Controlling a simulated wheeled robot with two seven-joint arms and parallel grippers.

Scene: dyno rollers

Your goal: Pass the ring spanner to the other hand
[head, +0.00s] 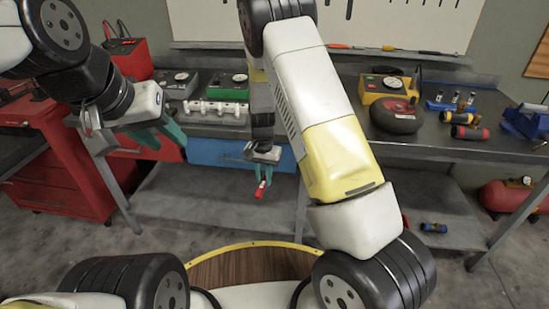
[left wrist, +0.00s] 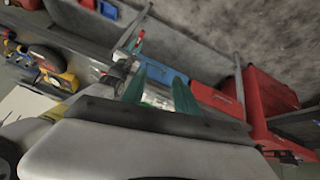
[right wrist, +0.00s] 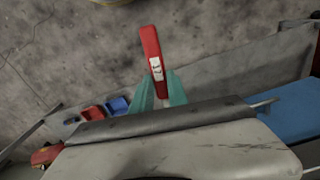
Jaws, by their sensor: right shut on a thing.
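The ring spanner (head: 262,189) shows as a slim red piece below my right gripper (head: 264,168), in front of the bench. In the right wrist view the red spanner (right wrist: 152,52) has a white label and stands out past the teal fingers of my right gripper (right wrist: 158,92), which are shut on it. Its gripped end is hidden. My left gripper (head: 158,136) is open and empty, to the left and higher in the head view. The left wrist view shows its two teal fingers apart (left wrist: 160,92), with a small red piece of the spanner (left wrist: 141,35) beyond them.
The grey bench (head: 437,146) carries a black-and-red round gauge (head: 397,115), a yellow tester (head: 387,86) and a white manifold (head: 214,108). A red cabinet (head: 65,180) stands left. A red compressor tank (head: 507,197) is at right. Space around the spanner is open.

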